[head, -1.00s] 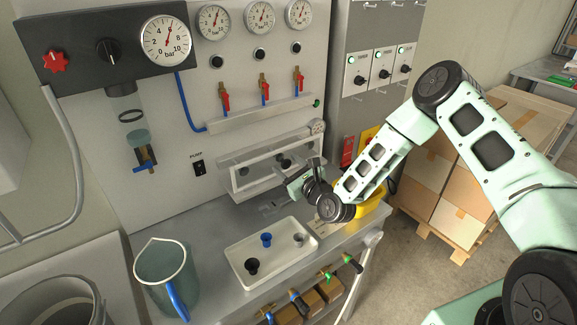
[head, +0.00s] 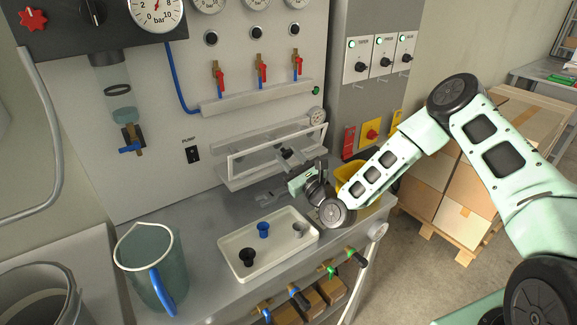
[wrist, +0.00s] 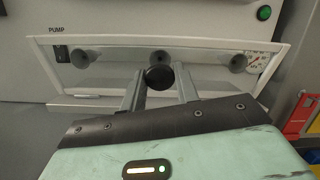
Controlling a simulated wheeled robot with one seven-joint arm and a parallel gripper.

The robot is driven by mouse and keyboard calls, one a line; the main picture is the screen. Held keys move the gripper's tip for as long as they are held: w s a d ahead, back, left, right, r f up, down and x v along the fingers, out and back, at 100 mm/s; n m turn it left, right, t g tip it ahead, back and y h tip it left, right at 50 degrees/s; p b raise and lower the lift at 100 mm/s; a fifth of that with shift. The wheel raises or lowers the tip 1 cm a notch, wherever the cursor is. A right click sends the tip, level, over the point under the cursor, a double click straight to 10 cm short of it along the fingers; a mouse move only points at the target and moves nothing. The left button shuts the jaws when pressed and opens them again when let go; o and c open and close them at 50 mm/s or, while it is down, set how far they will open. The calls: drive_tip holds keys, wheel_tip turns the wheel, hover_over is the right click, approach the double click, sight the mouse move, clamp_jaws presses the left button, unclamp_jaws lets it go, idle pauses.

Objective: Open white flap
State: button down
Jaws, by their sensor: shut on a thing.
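The white flap is a wide white frame with a clear pane (head: 250,163), low on the grey panel above the worktop. In the wrist view the white flap (wrist: 100,40) spans most of the picture, and grey cone-shaped parts show through its pane. My gripper (head: 287,157) is at the front of the flap, right of its middle in the head view. In the wrist view my gripper (wrist: 158,83) has its two fingers on either side of a round black knob (wrist: 158,75), shut on it. The fingers hide part of the flap's lower rail. How the knob joins the flap is hidden.
A cream tray (head: 241,270) with black, blue and grey pieces lies on the worktop below the flap. A clear jug (head: 140,250) stands at left. A yellow bin (head: 347,172) is partly behind my arm. Valves with coloured handles (head: 332,268) line the front edge.

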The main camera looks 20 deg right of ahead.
idle(0.3)
drive_tip(key=c, duration=1)
unclamp_jaws()
drive_tip(key=shift+c, duration=0.2)
drive_tip(key=shift+s+d+f, duration=0.2)
drive_tip(key=shift+s+f, duration=0.05)
drive_tip(key=shift+s, duration=0.25)
drive_tip(key=b+v, duration=0.4)
drive_tip(key=v, duration=1.1)
drive_tip(key=shift+f+b, duration=0.2)
drive_tip(key=shift+b, duration=0.1)
drive_tip(key=shift+s+d, duration=0.15)
drive_tip(key=shift+s, duration=0.5)
